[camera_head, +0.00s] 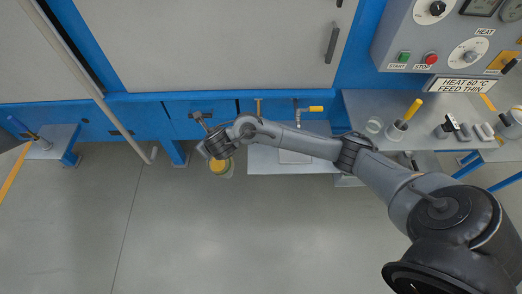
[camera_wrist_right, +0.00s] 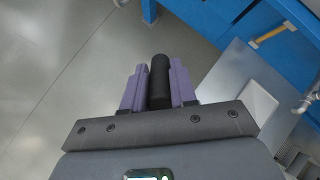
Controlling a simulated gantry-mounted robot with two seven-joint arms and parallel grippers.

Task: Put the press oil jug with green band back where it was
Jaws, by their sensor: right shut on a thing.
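My right gripper (camera_head: 207,150) reaches out to the left over the floor, just in front of the blue machine base. In the right wrist view its purple fingers (camera_wrist_right: 160,88) are shut on a black upright grip (camera_wrist_right: 160,75). In the head view a jug with a yellow top (camera_head: 218,165) and a pale body shows right by the gripper, partly hidden by it. I take the black grip to be this jug's handle. No green band can be made out. My left gripper is in neither view.
A grey metal shelf (camera_head: 265,163) with a pale square plate (camera_head: 294,157) lies right of the jug, below a tap with a yellow handle (camera_head: 315,108). A bench (camera_head: 365,105) with several tools stands further right. The floor in front is clear.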

